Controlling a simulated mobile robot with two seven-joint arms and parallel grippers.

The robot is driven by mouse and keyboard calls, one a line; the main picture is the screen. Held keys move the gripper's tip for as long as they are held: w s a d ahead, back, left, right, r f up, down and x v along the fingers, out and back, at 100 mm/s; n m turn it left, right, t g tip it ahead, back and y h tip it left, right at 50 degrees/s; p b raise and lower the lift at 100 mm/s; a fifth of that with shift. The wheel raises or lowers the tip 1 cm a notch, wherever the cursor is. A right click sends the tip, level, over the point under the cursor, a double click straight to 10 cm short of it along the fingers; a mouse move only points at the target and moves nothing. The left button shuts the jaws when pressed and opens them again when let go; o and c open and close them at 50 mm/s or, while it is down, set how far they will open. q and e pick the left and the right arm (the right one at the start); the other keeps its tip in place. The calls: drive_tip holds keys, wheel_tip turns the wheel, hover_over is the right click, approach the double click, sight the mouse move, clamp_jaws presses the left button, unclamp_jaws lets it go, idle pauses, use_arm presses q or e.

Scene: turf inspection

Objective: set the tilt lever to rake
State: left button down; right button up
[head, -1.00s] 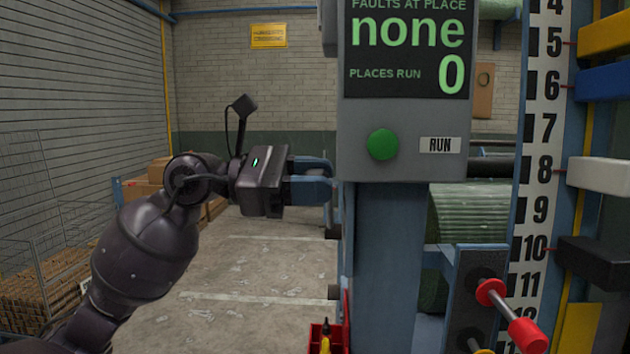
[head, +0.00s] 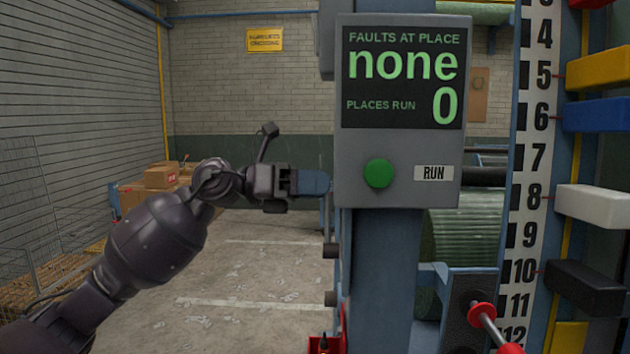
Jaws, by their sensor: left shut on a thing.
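My left gripper (head: 315,183) reaches in from the left, at the left edge of the grey control box. Its blue fingers are closed, and their tips meet or pass behind the box's edge. What they grip is hidden there; from the task I take it to be the tilt lever, but no lever or rake mark shows at that spot. The control box (head: 449,150) has a screen (head: 402,77) reading "none" and "0", with a green button (head: 379,173) marked RUN. My right gripper is out of view.
A blue post (head: 385,265) stands under the box. A numbered scale (head: 530,200) and yellow, blue, white and black blocks stand at right. A red-knobbed handle (head: 482,315) is low right, a red bin (head: 325,344) low centre. The floor (head: 240,270) left of the post is open.

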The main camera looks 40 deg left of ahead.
use_arm(q)
drive_tip(key=shift+w+a+f+n+p, duration=0.15)
drive_tip(key=shift+w+a+f+n, duration=0.1)
drive_tip(key=shift+w+n, duration=0.25)
drive_tip(key=shift+w+a+f+n+p, duration=0.15)
drive_tip(key=shift+w+a+n, duration=0.15)
drive_tip(key=shift+n, duration=0.4)
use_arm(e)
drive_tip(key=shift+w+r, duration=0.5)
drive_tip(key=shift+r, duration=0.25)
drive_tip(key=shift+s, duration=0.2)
use_arm(q)
drive_tip(key=c, duration=0.8)
unclamp_jaws()
drive_tip(key=shift+w, duration=0.1)
drive_tip(key=shift+c, duration=0.2)
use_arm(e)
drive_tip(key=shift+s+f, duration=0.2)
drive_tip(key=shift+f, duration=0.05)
